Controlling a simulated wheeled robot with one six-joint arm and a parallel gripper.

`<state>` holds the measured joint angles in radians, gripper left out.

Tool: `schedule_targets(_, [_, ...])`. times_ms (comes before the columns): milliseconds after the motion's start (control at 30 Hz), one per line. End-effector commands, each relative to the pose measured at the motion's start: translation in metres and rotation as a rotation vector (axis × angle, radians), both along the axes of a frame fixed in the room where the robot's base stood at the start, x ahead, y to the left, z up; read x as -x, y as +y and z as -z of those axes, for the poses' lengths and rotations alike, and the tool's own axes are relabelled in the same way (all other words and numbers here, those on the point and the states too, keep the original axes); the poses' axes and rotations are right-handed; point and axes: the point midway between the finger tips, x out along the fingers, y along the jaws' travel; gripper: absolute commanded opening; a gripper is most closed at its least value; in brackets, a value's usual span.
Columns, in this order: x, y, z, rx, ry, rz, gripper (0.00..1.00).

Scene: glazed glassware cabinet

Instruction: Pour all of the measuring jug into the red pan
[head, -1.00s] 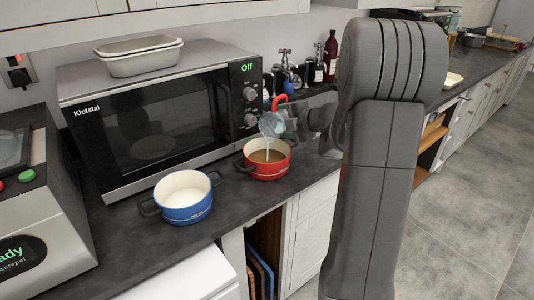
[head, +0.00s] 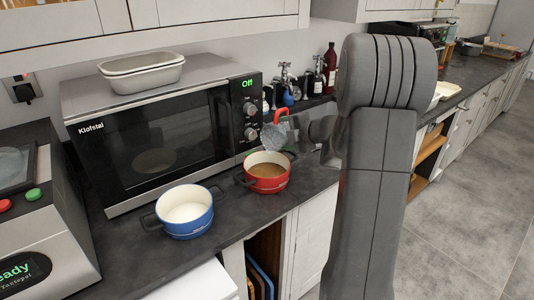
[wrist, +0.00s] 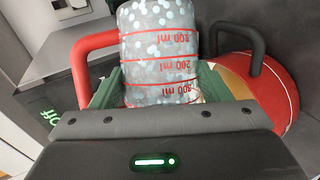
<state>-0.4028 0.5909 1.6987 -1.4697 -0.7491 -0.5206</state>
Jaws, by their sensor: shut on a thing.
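The measuring jug (head: 275,134) is clear and speckled, with a red handle. It is tilted above the red pan (head: 268,185), which has dark handles and brown contents. In the wrist view the jug (wrist: 160,45) shows red millilitre marks that read upside down. The red pan (wrist: 278,100) lies behind it, at the right. My gripper (wrist: 160,85) is shut on the jug, with a greenish finger on each side of it. How much is left in the jug is hard to tell. In the head view my arm hides most of the gripper.
A microwave (head: 160,135) stands behind both, with a pale container (head: 140,75) on top. Bottles and taps stand at the back. The counter's front edge is close to both pans.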

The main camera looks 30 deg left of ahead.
Motion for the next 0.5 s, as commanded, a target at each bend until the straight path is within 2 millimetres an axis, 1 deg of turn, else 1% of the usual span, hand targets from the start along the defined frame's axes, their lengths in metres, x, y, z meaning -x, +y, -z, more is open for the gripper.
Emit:
schedule_targets(33, [-0.004,0.0,-0.011,0.002,0.026,0.0,0.42])
schedule_targets(133, [-0.012,0.0,-0.014,0.002,0.074,0.0,0.42])
schedule_targets(200, [-0.014,0.0,-0.013,0.003,0.103,-0.001,0.42])
schedule_targets(367, [-0.014,0.0,-0.005,0.001,0.119,-0.002,0.42])
schedule_targets(500, [-0.015,0.0,-0.007,0.001,0.127,-0.001,0.42])
